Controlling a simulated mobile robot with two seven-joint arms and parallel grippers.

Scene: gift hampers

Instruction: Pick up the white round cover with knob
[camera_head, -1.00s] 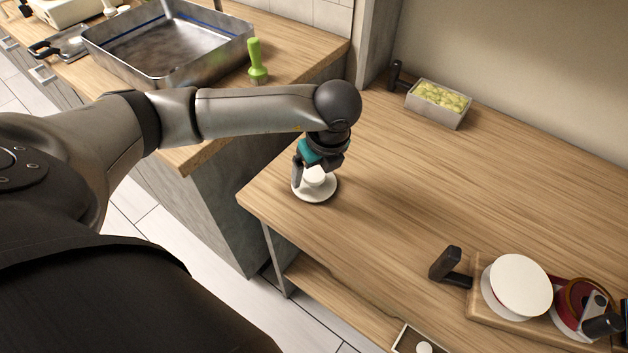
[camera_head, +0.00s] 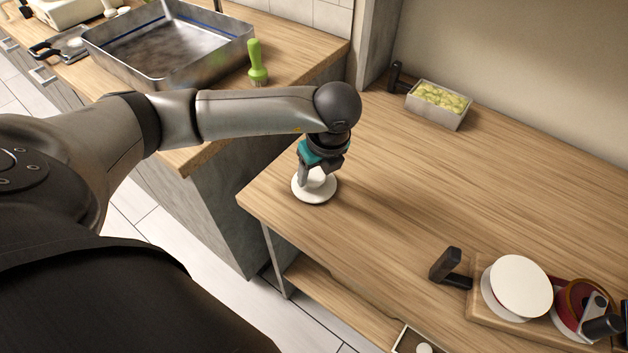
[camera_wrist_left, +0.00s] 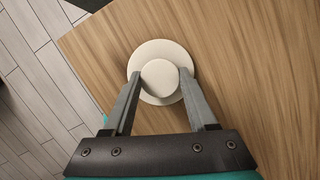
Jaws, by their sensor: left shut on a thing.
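The white round cover with knob (camera_head: 316,192) lies near the left corner of the wooden table (camera_head: 400,180). My left gripper (camera_head: 313,176) is above it, pointing down, with its fingers at the knob. In the left wrist view, the cover's disc (camera_wrist_left: 147,49) shows around its round knob (camera_wrist_left: 160,76). The two fingers of the left gripper (camera_wrist_left: 158,80) are on either side of the knob and shut on it. The cover appears to rest on the table; I cannot tell any gap below it. My right gripper is not in view.
A metal bin of yellow-green pieces (camera_head: 438,103) stands at the back of the table. A wooden board (camera_head: 489,309) with white discs and a red tape roll is at right, beside a black-handled tool (camera_head: 446,265). A steel tray (camera_head: 170,50) and green brush (camera_head: 257,62) occupy the left counter.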

